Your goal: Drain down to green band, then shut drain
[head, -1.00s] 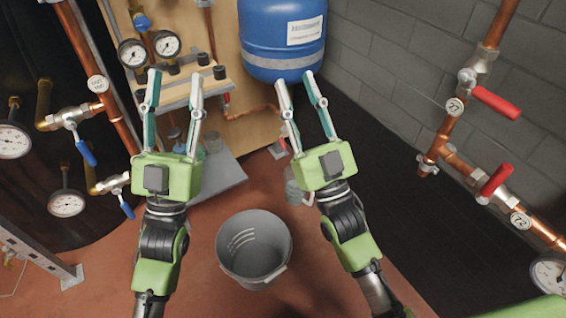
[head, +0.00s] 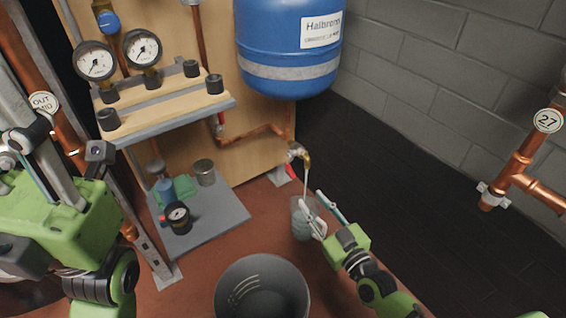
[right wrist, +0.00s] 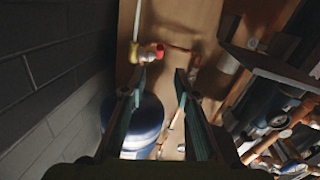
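The drain cock (head: 298,152) is at the end of the copper pipe below the blue tank (head: 288,45). A thin stream runs down from it into a clear jug (head: 301,219) on the floor. In the right wrist view, the drain cock (right wrist: 147,52) shows a red part and lies beyond the fingertips. My right gripper (head: 311,197) is open and empty, in front of the jug in the picture. Two round gauges (head: 95,61) (head: 143,48) stand on the shelf; their green bands are too small to read. My left gripper (head: 62,175) is at the left edge; its finger opening is unclear.
A grey bucket (head: 262,290) stands on the floor at front. Copper pipes with a 27 tag (head: 548,121) run at right. The dark floor strip at right is clear.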

